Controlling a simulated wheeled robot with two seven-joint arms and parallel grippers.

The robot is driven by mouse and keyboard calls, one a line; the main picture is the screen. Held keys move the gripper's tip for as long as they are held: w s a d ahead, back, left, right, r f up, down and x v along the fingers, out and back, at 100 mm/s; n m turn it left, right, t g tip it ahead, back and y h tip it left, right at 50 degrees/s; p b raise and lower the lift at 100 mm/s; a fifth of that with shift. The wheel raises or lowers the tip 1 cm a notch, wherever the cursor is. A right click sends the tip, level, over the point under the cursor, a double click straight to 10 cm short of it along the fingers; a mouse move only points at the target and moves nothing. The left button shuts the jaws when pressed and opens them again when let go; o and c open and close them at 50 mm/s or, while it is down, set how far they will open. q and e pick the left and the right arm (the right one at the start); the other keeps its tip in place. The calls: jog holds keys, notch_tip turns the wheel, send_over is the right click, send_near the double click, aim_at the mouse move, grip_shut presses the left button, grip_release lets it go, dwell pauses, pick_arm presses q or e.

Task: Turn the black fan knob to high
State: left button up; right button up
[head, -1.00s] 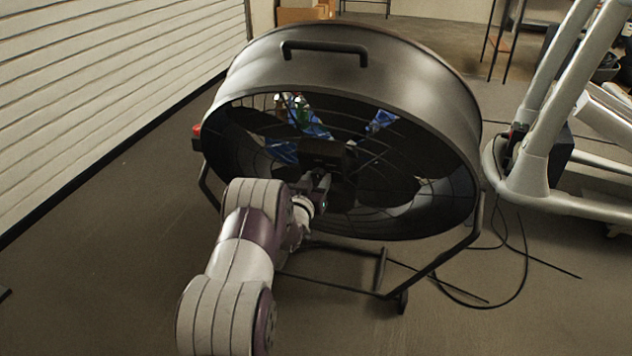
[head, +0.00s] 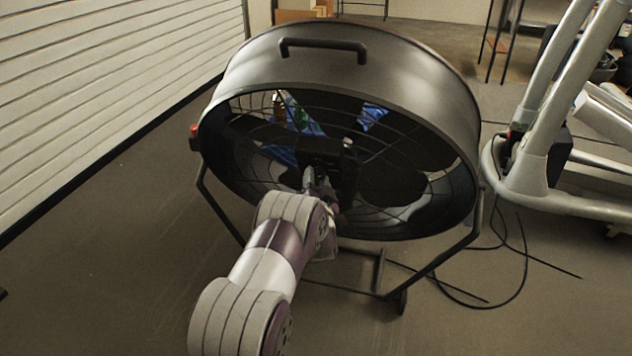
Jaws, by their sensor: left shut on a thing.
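The big black drum fan (head: 330,75) stands on its tubular stand in the middle of the head view, with its wire grille facing me. The dark box (head: 335,160) at the centre of the grille carries the controls. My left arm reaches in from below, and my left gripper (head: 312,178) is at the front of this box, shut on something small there. The knob itself cannot be made out; the gripper and the dark shade hide it. My right gripper is not in view.
A grey exercise machine (head: 540,180) stands at the right. A black cable (head: 510,290) lies on the floor right of the stand. A white slatted wall (head: 90,90) runs along the left.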

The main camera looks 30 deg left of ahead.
pick_arm(q)
jog(key=shift+f+m+y, duration=0.25)
jog(key=shift+m+y, duration=0.55)
jog(key=shift+w+d+m+y+b, duration=0.1)
jog(key=shift+m+y+b, duration=0.45)
jog(key=shift+m+y, duration=0.55)
jog(key=o, duration=1.1)
jog(key=shift+c, duration=0.2)
jog(key=shift+d, duration=0.1)
jog(key=p+v, duration=0.4)
jog(key=v, duration=0.8)
jog(key=shift+s+f, duration=0.2)
jog(key=shift+s, duration=0.1)
